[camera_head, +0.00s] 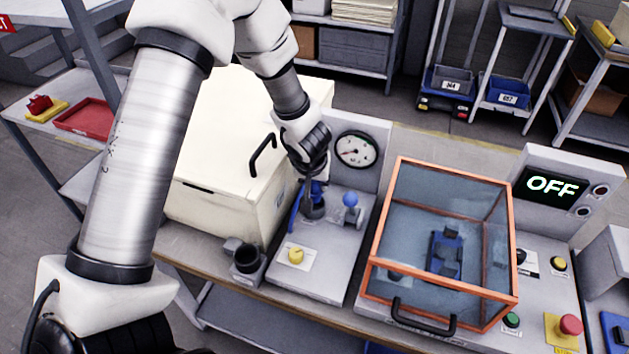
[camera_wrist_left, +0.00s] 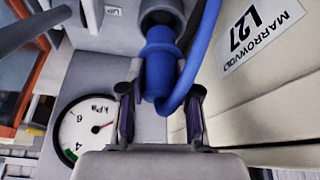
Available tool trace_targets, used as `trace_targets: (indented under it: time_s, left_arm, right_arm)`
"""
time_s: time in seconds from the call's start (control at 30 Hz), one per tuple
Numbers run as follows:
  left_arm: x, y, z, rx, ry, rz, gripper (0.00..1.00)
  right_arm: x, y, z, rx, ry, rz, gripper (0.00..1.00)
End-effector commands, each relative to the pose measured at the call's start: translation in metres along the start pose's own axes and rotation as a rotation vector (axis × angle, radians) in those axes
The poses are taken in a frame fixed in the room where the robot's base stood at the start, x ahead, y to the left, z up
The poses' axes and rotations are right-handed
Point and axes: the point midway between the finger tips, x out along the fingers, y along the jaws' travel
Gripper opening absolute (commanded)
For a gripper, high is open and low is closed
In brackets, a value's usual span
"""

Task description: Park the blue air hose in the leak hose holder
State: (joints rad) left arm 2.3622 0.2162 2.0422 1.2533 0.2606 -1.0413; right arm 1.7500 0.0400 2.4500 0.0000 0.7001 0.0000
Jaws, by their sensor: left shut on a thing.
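My left gripper (camera_head: 311,178) is shut on the blue air hose (camera_head: 317,188) on the grey panel left of centre. In the left wrist view, the hose's blue end piece (camera_wrist_left: 159,68) sits between the two fingers (camera_wrist_left: 160,104), and its tube loops off to the right. The end piece points at a grey round socket (camera_wrist_left: 162,16); I cannot tell whether it is inside or just in front. In the head view this grey socket (camera_head: 313,210) is directly below the gripper. A dark open cup-like holder (camera_head: 247,259) stands at the panel's front left. My right gripper is not in view.
A cream box (camera_head: 225,190) with a black handle stands close left of the gripper. A pressure gauge (camera_head: 356,150) is behind it. A blue-knobbed valve (camera_head: 351,200) and yellow button (camera_head: 296,256) are nearby. An orange-framed clear cover (camera_head: 376,250) stands to the right.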

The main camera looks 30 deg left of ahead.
Motion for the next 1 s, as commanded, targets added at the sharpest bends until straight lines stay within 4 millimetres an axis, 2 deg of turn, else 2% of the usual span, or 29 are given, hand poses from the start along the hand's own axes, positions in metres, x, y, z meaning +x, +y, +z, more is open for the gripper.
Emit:
trace_targets:
  time_s: [1.0]
  left_arm:
    - [0.029,0.0,0.012,0.0,0.0,0.0,0.0]
  right_arm:
    - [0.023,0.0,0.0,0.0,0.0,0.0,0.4]
